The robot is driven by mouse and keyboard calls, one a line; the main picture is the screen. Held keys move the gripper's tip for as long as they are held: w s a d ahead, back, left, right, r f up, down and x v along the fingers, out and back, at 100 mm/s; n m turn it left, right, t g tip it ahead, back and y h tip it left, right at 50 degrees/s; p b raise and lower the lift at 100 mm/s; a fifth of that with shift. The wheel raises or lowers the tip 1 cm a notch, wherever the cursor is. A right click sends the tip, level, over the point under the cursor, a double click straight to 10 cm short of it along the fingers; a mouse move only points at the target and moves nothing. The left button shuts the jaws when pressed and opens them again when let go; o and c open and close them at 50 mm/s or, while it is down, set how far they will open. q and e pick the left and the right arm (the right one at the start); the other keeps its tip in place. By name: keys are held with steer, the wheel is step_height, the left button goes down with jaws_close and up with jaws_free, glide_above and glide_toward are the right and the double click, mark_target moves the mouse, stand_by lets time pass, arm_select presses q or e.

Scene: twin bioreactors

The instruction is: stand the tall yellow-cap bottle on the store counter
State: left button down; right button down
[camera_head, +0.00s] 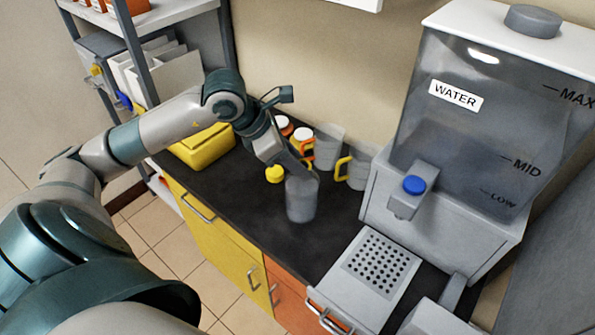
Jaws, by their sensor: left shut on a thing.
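The tall yellow-cap bottle has a smooth grey body (302,200) in the middle of the head view, over the dark counter (255,210). A yellow cap (275,174) shows at its upper left, beside my fingers. My gripper hides the join between cap and body. My left gripper (298,166) comes down from the upper left and is shut on the bottle near its top. I cannot tell whether the bottle's base touches the counter. My right gripper is not in view.
Two grey jugs, one with an orange handle (327,145) and one with a yellow handle (355,170), stand close behind. White-capped bottles (302,134) are beside them. A water dispenser (440,205) and perforated tray (376,262) are right. A yellow box (200,150) is left. Front counter is clear.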

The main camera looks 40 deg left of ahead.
mark_target(302, 190)
arm_select(q)
step_height(302, 190, down, 2)
steer(key=shift+f+p, duration=0.1)
steer(key=shift+p, duration=0.5)
steer(key=shift+f, duration=0.5)
steer(key=shift+f, duration=0.15)
steer(key=c, duration=1.3)
jaws_free()
